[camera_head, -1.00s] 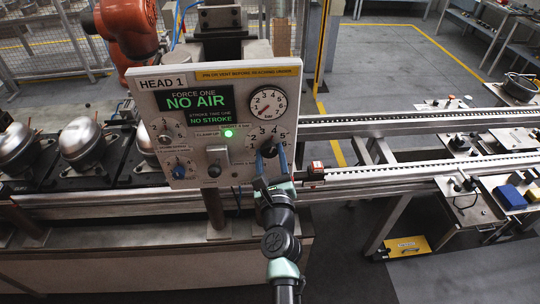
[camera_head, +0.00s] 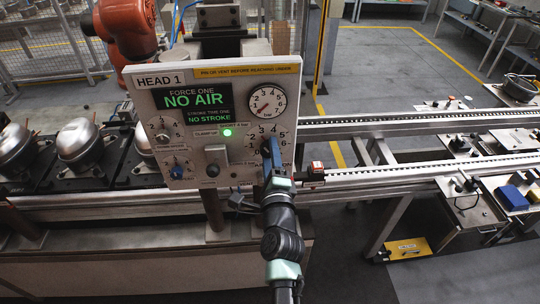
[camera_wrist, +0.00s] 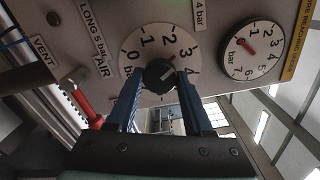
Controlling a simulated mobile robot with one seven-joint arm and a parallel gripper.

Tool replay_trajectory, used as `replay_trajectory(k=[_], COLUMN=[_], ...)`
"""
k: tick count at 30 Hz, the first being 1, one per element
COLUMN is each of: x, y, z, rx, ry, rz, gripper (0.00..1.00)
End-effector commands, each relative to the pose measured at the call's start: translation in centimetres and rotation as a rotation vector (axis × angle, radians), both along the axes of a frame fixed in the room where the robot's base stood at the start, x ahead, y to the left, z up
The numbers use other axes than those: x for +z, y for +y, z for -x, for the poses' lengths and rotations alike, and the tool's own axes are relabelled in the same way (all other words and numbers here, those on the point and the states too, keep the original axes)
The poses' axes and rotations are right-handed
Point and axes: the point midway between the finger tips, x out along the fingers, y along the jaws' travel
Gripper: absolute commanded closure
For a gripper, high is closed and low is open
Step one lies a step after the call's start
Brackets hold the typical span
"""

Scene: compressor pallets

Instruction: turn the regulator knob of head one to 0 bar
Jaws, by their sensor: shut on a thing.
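In the wrist view a short red mark shows at the knob's edge, towards the 2 and 3; the exact setting is hard to read. In the head view my gripper (camera_head: 272,148) reaches the lower right of the white HEAD 1 panel (camera_head: 150,100) and hides much of the knob. The panel's display (camera_head: 197,104) reads NO AIR and NO STROKE.
A pressure gauge (camera_head: 267,102) with a red needle is just above the dial; it also shows in the wrist view (camera_wrist: 250,48). A red-handled part (camera_wrist: 85,103) lies near my left finger.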

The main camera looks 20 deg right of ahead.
Motion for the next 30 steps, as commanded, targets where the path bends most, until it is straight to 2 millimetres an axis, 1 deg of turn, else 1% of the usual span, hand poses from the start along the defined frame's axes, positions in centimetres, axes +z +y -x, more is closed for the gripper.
replay_trajectory(k=[30], x=[-0.21], y=[-0.01], z=[0.01], rx=[-0.001], ry=[0.268], rz=[0.93], gripper=[1.0])
